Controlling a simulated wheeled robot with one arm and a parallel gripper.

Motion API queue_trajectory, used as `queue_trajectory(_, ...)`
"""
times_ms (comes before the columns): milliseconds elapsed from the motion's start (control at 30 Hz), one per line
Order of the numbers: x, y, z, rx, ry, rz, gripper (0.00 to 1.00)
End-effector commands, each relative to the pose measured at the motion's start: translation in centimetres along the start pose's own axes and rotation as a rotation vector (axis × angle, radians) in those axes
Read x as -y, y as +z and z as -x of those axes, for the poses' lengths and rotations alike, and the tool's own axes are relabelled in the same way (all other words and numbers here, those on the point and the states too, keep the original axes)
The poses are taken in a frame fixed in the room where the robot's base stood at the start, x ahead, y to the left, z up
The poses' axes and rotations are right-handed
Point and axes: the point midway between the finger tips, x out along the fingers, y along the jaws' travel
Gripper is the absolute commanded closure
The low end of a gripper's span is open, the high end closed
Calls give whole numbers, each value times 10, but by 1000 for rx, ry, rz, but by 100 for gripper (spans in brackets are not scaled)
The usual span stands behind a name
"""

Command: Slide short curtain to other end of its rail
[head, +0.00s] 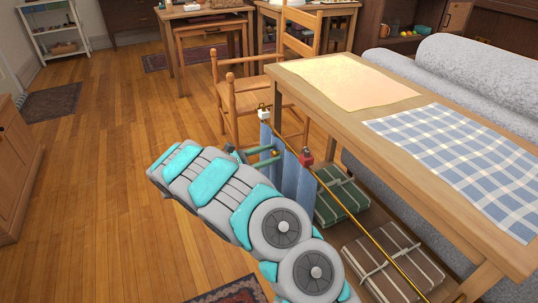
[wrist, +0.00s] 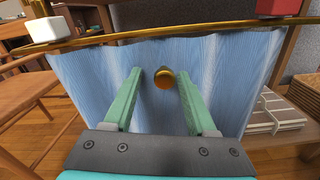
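The short blue curtain (head: 290,175) hangs from a thin brass rail (head: 347,209) along the table's side, bunched at the far end. A white block (head: 264,113) marks that end, and a red block (head: 306,157) sits on the rail at the curtain's near edge. In the wrist view the curtain (wrist: 95,82) fills the middle, with a round brass knob (wrist: 163,79) on its front. My gripper (wrist: 160,73) is open, its green fingers on either side of the knob with gaps visible. In the head view my gripper (head: 270,154) reaches the curtain from the left.
The wooden table (head: 425,150) stands above the rail, with a wooden chair (head: 240,105) just beyond the white block. Wrapped bundles (head: 392,262) lie on the low shelf behind the rail. The rail's near stretch is bare. Open floor lies left of my arm.

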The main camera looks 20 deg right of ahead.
Motion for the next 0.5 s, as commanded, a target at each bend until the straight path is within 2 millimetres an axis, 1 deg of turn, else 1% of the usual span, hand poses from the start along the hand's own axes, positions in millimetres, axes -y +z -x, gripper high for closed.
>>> queue_trajectory(167,0,0,3,0,0,0,43)
queue_trajectory(267,0,-1,10,-1,0,-1,43)
queue_trajectory(367,-1,-2,22,-3,2,-1,43)
queue_trajectory(500,-1,-1,45,-1,2,-1,43)
